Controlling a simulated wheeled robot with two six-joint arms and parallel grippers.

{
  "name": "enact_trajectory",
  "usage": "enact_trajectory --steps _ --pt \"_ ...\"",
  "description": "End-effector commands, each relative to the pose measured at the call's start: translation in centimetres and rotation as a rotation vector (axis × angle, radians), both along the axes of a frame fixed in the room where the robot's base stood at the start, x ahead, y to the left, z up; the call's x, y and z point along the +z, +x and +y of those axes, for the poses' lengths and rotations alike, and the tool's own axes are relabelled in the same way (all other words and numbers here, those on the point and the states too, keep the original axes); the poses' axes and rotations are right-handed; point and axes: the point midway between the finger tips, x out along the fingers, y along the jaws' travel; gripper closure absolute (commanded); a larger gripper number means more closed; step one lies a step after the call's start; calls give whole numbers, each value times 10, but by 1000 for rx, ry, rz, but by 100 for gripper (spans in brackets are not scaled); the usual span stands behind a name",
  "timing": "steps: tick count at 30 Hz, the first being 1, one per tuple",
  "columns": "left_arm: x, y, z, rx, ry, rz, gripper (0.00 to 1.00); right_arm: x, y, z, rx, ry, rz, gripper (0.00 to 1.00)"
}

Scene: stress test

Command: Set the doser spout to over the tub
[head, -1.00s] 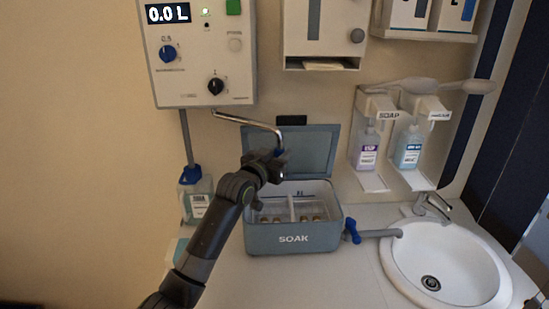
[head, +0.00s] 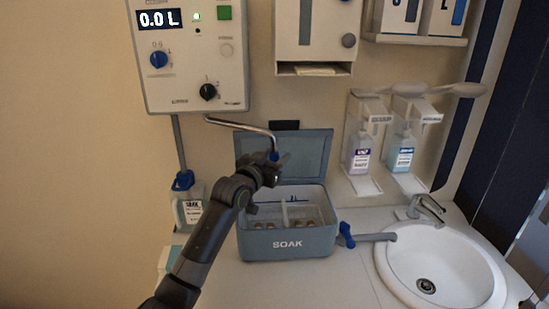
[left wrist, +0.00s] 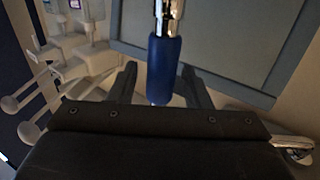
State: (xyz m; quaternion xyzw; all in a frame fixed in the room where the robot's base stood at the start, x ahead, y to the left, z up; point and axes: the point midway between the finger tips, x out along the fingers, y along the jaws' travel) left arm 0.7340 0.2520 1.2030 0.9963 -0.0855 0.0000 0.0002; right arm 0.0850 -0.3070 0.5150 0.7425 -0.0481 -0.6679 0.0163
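The doser (head: 190,60) is a white wall box reading 0.0 L. Its metal spout (head: 238,124) reaches right from below the box and bends down to a blue sleeve (head: 273,156). In the head view the spout end appears in front of the raised lid of the tub (head: 287,244), a grey-blue box marked SOAK. My left gripper (head: 270,168) is at the spout end. In the left wrist view the blue sleeve (left wrist: 165,65) stands between the two spread fingers (left wrist: 158,82), with a gap on its left side. My right gripper is out of view.
A labelled bottle (head: 188,208) stands left of the tub. Soap dispensers (head: 362,150) hang on the wall at right. The counter in front of the tub is clear.

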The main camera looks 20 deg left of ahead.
Motion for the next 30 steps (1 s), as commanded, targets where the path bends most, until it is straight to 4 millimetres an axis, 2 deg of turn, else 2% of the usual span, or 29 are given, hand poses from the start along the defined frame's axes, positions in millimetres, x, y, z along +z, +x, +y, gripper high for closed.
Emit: enact_trajectory --steps 5,11,30 --pt "-1 -2 1 0 0 0 56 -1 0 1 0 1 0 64" --pt "-2 -21 4 1 2 0 56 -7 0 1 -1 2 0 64" --pt "-3 -131 24 1 5 0 56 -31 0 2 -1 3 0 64"
